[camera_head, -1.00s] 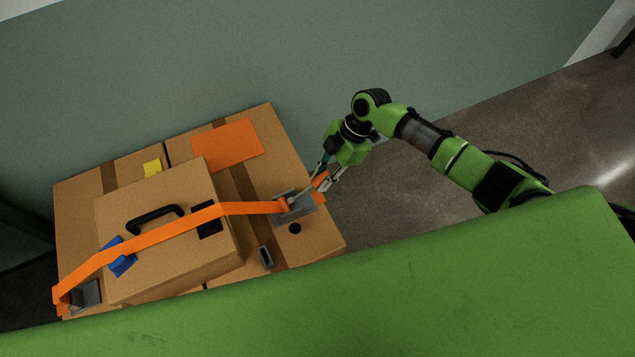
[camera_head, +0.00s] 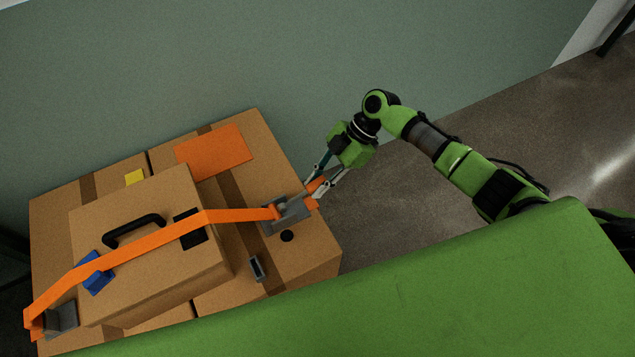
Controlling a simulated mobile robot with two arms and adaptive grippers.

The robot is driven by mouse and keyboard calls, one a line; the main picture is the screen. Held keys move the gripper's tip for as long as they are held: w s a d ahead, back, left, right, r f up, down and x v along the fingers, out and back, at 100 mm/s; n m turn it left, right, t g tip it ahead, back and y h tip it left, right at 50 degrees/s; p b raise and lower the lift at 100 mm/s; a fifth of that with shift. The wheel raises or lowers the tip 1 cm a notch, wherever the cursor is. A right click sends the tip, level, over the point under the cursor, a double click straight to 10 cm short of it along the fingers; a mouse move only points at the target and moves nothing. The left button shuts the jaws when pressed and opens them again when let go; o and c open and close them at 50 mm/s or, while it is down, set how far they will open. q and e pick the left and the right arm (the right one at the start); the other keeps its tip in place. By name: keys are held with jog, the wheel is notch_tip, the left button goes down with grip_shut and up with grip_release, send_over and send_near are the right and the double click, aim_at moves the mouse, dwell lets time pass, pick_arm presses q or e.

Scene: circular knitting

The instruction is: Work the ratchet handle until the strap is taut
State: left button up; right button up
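The orange strap (camera_head: 150,240) runs from a grey bracket (camera_head: 62,319) at the lower left, over a smaller cardboard box (camera_head: 150,276), to the grey ratchet (camera_head: 284,216) at the right. The orange ratchet handle (camera_head: 316,186) sticks up at the ratchet's right end. My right gripper (camera_head: 318,184) is at the handle, with its fingers on either side of it. Whether the fingers press on the handle is too small to tell. My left gripper is not in view.
A green surface (camera_head: 420,285) fills the foreground. Floor to the right is free.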

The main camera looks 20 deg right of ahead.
jog(key=shift+o, duration=1.3)
jog(key=v, duration=1.2)
jog(key=shift+f, duration=0.1)
